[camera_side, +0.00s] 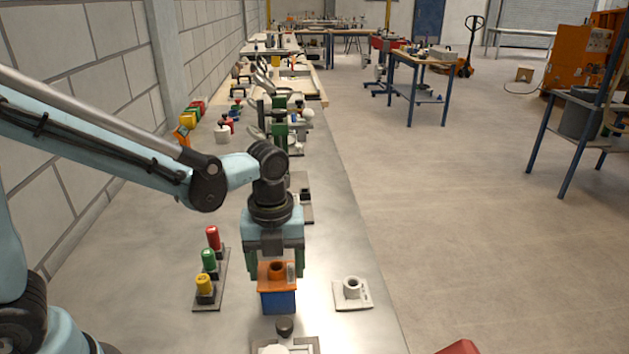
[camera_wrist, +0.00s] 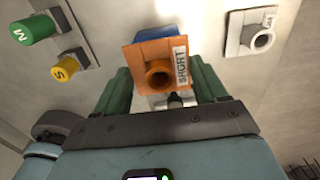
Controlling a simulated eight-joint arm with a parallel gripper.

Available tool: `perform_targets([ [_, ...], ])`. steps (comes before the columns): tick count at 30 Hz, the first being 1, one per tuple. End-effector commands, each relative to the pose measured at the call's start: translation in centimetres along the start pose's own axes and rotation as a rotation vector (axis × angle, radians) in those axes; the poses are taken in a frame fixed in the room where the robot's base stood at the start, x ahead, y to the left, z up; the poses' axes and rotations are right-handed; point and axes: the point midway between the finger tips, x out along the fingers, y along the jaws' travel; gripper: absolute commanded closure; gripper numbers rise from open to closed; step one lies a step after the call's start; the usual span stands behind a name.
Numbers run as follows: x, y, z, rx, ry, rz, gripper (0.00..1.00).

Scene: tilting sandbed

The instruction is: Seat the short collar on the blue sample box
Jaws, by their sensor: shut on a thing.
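The short collar is an orange plate with a round tube and a white label reading SHORT (camera_wrist: 160,72). In the side view the orange collar (camera_side: 264,271) is between my gripper's green fingers. My gripper (camera_side: 277,260) is shut on the collar and points down; its green fingers also show on both sides of the collar in the wrist view (camera_wrist: 163,88). The blue sample box (camera_side: 279,302) is directly below the collar in the side view. Only a blue edge (camera_wrist: 153,34) shows behind the collar in the wrist view. I cannot tell whether collar and box touch all round.
A grey-white ring on a plate (camera_side: 352,291) lies to the right. A rack with red, green and yellow cylinders (camera_side: 209,262) stands to the left. A dark knob (camera_side: 285,326) and a pale fixture stand in front. Bare bench lies between the gripper and the ring plate.

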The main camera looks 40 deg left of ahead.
Motion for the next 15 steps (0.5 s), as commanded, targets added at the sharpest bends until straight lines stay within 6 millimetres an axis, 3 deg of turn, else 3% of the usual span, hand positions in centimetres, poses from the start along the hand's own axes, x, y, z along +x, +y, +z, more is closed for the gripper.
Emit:
perform_targets([
  [15, 0.62, -0.01, 0.01, 0.000, 0.000, 0.000, 0.59],
])
